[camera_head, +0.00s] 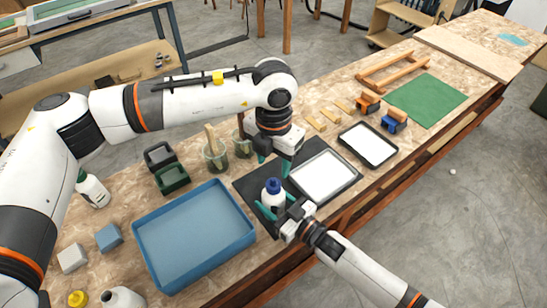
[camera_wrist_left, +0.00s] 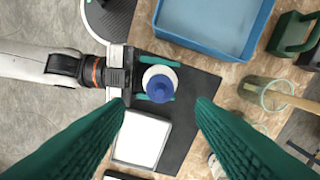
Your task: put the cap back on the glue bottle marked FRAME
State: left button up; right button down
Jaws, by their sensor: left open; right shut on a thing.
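A white glue bottle (camera_head: 270,203) stands upright on a dark mat (camera_head: 245,186) with a blue cap (camera_head: 273,186) at its top. No FRAME lettering is readable. My right gripper (camera_head: 278,207) is shut on the bottle's body from the front right. My left gripper (camera_head: 275,167) is open above and slightly behind the bottle, with its fingers pointing down and holding nothing. In the left wrist view, the blue cap (camera_wrist_left: 159,89) shows from above between and beyond the open fingertips. I cannot tell how firmly the cap is seated.
A blue tray (camera_head: 192,232) lies left of the mat, and a white-filled tray (camera_head: 325,177) lies right of the bottle. Glass jars (camera_head: 214,153) stand behind. A green-capped bottle (camera_head: 93,189), a yellow cap (camera_head: 78,298) and another white bottle (camera_head: 123,298) are at left.

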aim_at(273, 179)
pick_arm(q)
jog(key=shift+n, duration=0.5)
jog(key=shift+f, duration=4)
jog(key=shift+c, duration=0.3)
jog(key=c, duration=1)
jog(key=shift+o, duration=0.2)
jog(key=m, duration=1.1)
jog(key=shift+m, duration=0.3)
jog(key=o, duration=1.2)
jog(key=shift+c, duration=0.2)
jog(key=shift+r, duration=0.15)
